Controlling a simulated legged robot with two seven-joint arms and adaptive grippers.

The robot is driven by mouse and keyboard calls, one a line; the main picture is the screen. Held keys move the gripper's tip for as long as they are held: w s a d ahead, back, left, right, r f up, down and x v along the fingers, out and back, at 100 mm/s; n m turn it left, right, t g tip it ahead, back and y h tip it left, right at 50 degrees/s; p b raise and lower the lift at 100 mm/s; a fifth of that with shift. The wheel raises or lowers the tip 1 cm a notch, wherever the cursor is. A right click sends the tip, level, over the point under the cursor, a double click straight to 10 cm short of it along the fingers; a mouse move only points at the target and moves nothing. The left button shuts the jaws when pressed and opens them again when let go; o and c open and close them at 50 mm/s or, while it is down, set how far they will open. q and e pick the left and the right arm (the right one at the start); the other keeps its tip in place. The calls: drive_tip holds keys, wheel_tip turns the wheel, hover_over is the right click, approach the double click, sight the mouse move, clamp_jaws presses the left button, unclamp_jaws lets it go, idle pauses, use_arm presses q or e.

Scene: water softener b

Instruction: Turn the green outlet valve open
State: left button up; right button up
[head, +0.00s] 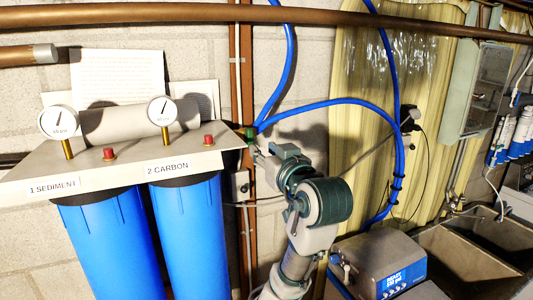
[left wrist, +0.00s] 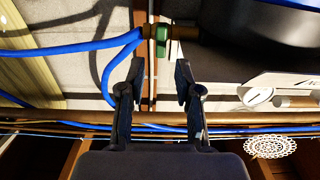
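The green outlet valve (head: 250,134) sits at the right end of the filter bracket, where the blue hoses meet it. In the left wrist view, its green handle (left wrist: 162,41) is upright in the picture, on a brass fitting beside a dark round filter cap. My left gripper (head: 261,158) is just below and right of the valve in the head view. In the left wrist view, my left gripper (left wrist: 160,75) has its two fingers spread apart with nothing between them. The handle lies just beyond the fingertips, roughly centred on the gap. My right gripper is not in view.
Two blue filter housings (head: 105,240) hang under the bracket (head: 110,165), which carries gauges (head: 161,111) and red buttons. Blue hoses (head: 335,102) arch right of the valve. A vertical brown pipe (head: 246,75) runs behind it. A grey box (head: 378,262) stands lower right.

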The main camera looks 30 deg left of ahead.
sight(252, 140)
use_arm(q)
drive_tip(key=p+x, duration=0.2)
drive_tip(key=x, duration=0.6)
drive_tip(key=shift+a, duration=0.15)
clamp_jaws()
drive_tip(key=n, duration=0.5)
drive_tip(key=shift+f, duration=0.1)
drive_tip(key=n, duration=0.5)
drive_tip(key=shift+d, duration=0.2)
drive_tip(key=n, duration=0.7)
drive_tip(key=shift+a+n, duration=0.1)
drive_tip(key=shift+n, duration=0.3)
drive_tip(key=shift+o, duration=1.2)
unclamp_jaws()
